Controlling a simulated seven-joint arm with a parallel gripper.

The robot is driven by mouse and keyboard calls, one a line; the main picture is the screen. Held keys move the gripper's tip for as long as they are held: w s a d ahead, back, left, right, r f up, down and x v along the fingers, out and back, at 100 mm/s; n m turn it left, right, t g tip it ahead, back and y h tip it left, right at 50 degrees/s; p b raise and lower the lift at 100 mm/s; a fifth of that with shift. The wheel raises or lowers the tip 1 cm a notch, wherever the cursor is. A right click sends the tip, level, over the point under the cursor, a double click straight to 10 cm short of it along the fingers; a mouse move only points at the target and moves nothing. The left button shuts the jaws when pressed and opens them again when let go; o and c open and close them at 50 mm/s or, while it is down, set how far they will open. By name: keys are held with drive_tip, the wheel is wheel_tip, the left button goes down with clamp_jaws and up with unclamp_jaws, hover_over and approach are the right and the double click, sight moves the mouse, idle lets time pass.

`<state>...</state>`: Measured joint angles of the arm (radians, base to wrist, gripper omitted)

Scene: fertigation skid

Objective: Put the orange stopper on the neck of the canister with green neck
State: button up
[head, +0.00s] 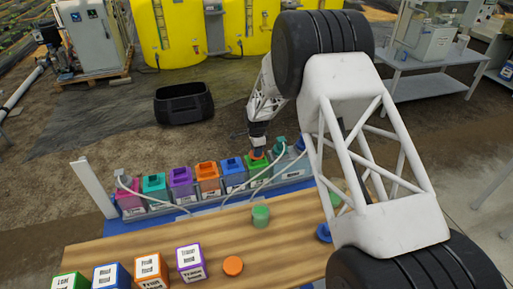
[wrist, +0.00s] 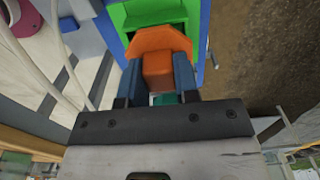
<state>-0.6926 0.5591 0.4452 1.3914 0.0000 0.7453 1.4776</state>
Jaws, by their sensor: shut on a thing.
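My gripper (wrist: 158,85) is shut on the orange stopper (wrist: 160,45), which sits between its two blue fingers in the wrist view. In the head view the stopper (head: 257,154) shows just below my gripper (head: 257,146), at the top of the canister with green neck (head: 259,171). In the wrist view the green top of that canister (wrist: 152,12) lies right behind the stopper. The stopper hides the neck, so I cannot tell whether it is seated on it or just above it.
White hoses (head: 217,196) run in front of the row.

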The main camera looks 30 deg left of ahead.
drive_tip(key=shift+f, duration=0.15)
drive_tip(key=o, duration=1)
drive_tip(key=shift+c, duration=0.2)
drive_tip(key=shift+r, duration=3.9)
